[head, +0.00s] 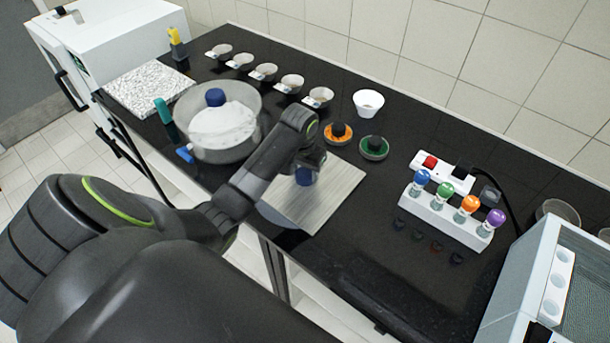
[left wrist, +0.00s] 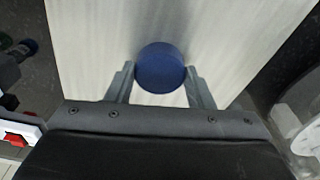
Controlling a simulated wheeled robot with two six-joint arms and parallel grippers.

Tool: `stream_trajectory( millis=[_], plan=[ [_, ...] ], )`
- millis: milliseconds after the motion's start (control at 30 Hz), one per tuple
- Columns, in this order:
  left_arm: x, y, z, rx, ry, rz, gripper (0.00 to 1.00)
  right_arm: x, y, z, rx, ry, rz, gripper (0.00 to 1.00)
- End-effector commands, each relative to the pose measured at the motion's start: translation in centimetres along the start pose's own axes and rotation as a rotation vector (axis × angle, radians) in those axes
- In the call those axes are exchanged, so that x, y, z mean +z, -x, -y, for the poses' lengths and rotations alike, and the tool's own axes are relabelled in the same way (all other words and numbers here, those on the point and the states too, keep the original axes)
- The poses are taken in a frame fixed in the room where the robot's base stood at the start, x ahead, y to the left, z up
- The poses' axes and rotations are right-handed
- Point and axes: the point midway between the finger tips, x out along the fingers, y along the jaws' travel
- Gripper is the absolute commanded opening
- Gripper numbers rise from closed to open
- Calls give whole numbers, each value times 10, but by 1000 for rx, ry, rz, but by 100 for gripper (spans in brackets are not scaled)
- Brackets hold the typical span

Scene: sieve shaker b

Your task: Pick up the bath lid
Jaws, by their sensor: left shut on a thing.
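The bath lid (head: 330,192) is a flat, pale, streaked square plate with a round blue knob (head: 305,177) on top. It is near the front edge of the black bench, in the middle of the head view. My left gripper (head: 308,165) reaches down over it. In the left wrist view, my left gripper's two fingers (left wrist: 161,85) are shut on the sides of the blue knob (left wrist: 160,68), with the plate (left wrist: 215,25) beneath. I cannot tell whether the plate touches the bench. My right gripper is not in view.
A white rack (head: 445,219) of coloured-top vials stands right. Small bowls line the back.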

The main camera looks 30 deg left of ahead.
Motion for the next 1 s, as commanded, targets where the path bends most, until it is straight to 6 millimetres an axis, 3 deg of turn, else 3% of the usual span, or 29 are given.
stream_trajectory(
  millis=[33, 100, 367, 467, 733, 800, 1000],
  plan=[
    [0, 0, 0, 0, 0, -1, 16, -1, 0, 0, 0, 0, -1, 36],
    [-1, 1, 0, 0, -1, -3, 7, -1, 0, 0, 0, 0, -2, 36],
    [-2, 5, 0, 0, -1, -6, 6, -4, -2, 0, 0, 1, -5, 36],
    [-5, 17, 0, 0, -1, -9, 6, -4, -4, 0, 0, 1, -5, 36],
    [-11, 74, 1, -2, -1, -10, 6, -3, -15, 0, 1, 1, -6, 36],
    [-12, 88, 0, 0, 0, -4, 6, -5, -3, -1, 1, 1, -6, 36],
    [-13, 100, 0, 0, 1, -2, 6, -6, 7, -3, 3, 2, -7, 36]
  ],
)
